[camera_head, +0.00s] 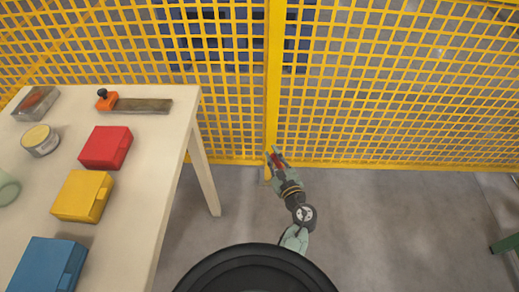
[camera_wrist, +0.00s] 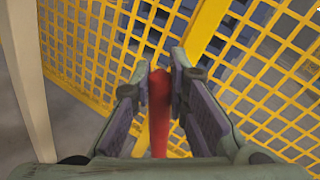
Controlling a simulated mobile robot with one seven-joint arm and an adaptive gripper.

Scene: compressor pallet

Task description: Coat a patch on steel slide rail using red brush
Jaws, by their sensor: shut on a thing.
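My gripper (camera_head: 276,156) is to the right of the table, in front of the yellow mesh fence. In the wrist view, my gripper (camera_wrist: 163,72) is shut on the red brush (camera_wrist: 159,115), whose red handle stands between the two finger pads. The brush's bristles cannot be made out. A flat grey metal bar, which looks like the steel slide rail (camera_head: 147,105), lies at the back of the table, with an orange block and dark knob (camera_head: 106,99) at its left end. My gripper is apart from the rail, well to its right.
The pale table (camera_head: 142,175) holds a red box (camera_head: 106,147), a yellow box (camera_head: 83,195), a blue box (camera_head: 47,265), a round tin (camera_head: 40,140) and a clear-topped case (camera_head: 36,103). The yellow fence (camera_head: 400,85) stands behind. Open floor lies right of the table.

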